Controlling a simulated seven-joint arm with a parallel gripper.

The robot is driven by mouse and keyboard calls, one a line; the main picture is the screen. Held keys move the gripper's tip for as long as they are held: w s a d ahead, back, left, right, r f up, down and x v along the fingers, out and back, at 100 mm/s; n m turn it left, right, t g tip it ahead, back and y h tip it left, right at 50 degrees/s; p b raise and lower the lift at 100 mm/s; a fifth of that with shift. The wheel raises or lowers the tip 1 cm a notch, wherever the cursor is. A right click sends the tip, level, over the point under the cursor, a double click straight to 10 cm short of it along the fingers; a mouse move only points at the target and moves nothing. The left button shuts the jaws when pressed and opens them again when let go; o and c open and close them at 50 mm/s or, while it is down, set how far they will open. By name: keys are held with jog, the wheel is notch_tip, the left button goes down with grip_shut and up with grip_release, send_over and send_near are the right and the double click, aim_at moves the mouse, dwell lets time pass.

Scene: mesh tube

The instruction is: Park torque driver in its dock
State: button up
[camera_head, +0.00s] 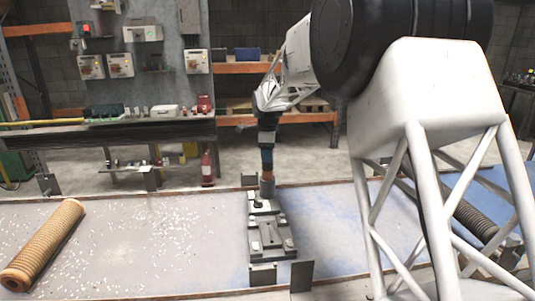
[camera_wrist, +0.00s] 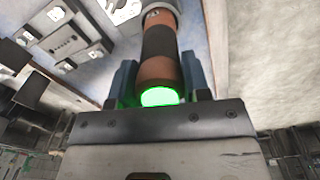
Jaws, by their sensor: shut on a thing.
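My gripper (camera_head: 267,154) is shut on the torque driver (camera_head: 267,186) and holds it upright, its grey end pointing down. In the wrist view, the driver (camera_wrist: 160,45) has orange and dark bands and a glowing green end between the blue fingers of the gripper (camera_wrist: 160,82). The dock (camera_head: 270,236) is a dark and pale grey fixture on the table. The driver's lower end is over or at the dock's far end; I cannot tell whether it touches. Part of the dock (camera_wrist: 68,40) shows at upper left in the wrist view, beside the driver.
An orange ribbed tube (camera_head: 45,245) lies on the table (camera_head: 150,245) at left. Small upright dark plates (camera_head: 302,275) stand around the dock. A dark ribbed roller (camera_head: 465,218) lies at right behind my white frame. The table between tube and dock is clear apart from pale specks.

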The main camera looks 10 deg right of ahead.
jog(key=shift+f, duration=0.15)
dwell(0.3)
jog(key=o, duration=1.1)
jog(key=shift+r, duration=3.85)
jog(key=shift+s+r, duration=0.1)
